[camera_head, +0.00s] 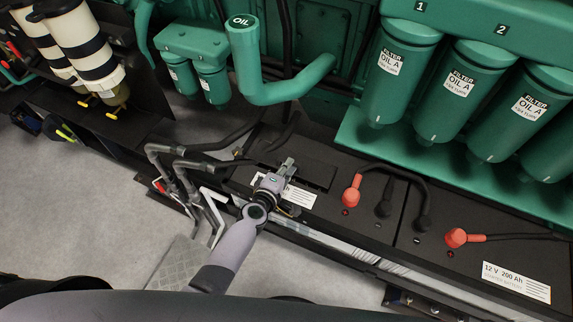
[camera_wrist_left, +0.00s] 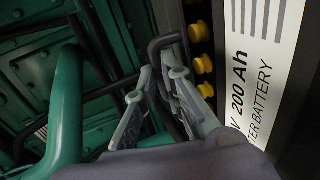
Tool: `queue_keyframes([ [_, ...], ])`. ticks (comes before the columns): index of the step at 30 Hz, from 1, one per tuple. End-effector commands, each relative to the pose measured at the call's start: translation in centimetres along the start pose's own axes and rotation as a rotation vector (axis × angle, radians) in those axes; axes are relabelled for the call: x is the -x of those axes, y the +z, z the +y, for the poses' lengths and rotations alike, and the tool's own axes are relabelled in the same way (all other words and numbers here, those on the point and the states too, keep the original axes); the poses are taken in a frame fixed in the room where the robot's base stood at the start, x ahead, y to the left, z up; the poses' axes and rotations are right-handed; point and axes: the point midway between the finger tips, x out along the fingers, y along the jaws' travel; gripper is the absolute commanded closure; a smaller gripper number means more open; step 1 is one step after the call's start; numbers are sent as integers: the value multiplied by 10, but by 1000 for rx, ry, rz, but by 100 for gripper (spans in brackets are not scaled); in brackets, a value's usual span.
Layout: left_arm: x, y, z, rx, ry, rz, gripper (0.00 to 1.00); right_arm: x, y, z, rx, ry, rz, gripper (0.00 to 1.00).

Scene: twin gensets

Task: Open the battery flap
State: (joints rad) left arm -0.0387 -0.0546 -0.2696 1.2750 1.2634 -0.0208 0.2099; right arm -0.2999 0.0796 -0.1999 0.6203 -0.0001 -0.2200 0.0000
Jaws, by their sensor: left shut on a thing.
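The battery flap (camera_head: 318,178) is a dark panel on top of the left-hand black battery, by its white label. My left gripper (camera_head: 287,166) reaches over the battery's front edge to the flap. In the left wrist view, the gripper (camera_wrist_left: 160,72) is shut on a black bar-like handle (camera_wrist_left: 164,42), which shows between and beyond its fingers. A row of yellow caps (camera_wrist_left: 203,64) is visible beside the handle, so the flap seems at least partly raised; how far, I cannot tell. My right gripper is not in view.
Red terminal covers (camera_head: 352,190) with black cables stand to the right. Green oil filters (camera_head: 396,75) hang above. A green oil filler pipe (camera_head: 245,60) rises behind the gripper. Grey pipes (camera_head: 175,155) lie to the left.

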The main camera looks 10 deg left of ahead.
Motion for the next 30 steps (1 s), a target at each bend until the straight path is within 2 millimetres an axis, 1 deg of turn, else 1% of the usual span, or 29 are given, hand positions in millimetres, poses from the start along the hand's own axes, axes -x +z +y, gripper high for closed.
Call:
queue_keyframes([
  [1, -1, -1, 9, 0, 5, 3, 100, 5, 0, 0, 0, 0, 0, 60],
  [3, -3, -1, 16, 0, 6, 3, 100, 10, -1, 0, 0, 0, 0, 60],
  [12, -12, -2, 34, 0, 7, 3, 100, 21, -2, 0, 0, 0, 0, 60],
  [19, -16, -2, 41, 1, 9, 4, 100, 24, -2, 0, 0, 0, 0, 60],
  [30, -19, -3, 46, -1, 15, 6, 100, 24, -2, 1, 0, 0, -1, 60],
])
